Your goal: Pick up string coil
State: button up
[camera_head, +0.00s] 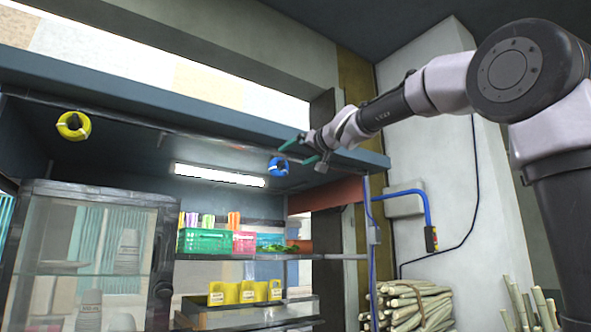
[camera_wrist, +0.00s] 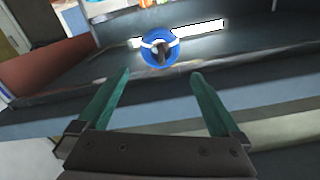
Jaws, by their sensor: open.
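A blue string coil (camera_head: 278,166) hangs under the stall's overhead canopy, just right of the lit lamp. It also shows in the wrist view (camera_wrist: 150,50), round, with a white tie across it and a dark peg or hook at its centre. A yellow coil (camera_head: 73,126) hangs at the far left of the canopy. My gripper (camera_head: 300,151) is near the canopy's front edge, close to the blue coil in the head view. In the wrist view its two green fingers (camera_wrist: 160,74) are spread and empty, with the blue coil beyond their tips and apart from them.
The canopy edge (camera_head: 200,112) runs beside my gripper. A lit tube lamp (camera_head: 219,175) is behind the blue coil. Below are a shelf with a green basket (camera_head: 205,241), a pink basket (camera_head: 244,242) and yellow holders (camera_head: 245,292).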

aim_at(281, 165)
jog(key=x, duration=0.3)
jog(key=shift+w+d+f, duration=0.1)
jog(key=shift+d, duration=0.05)
jog(key=shift+x, duration=3.3)
jog(key=shift+f, duration=0.15)
jog(key=c, duration=1.2)
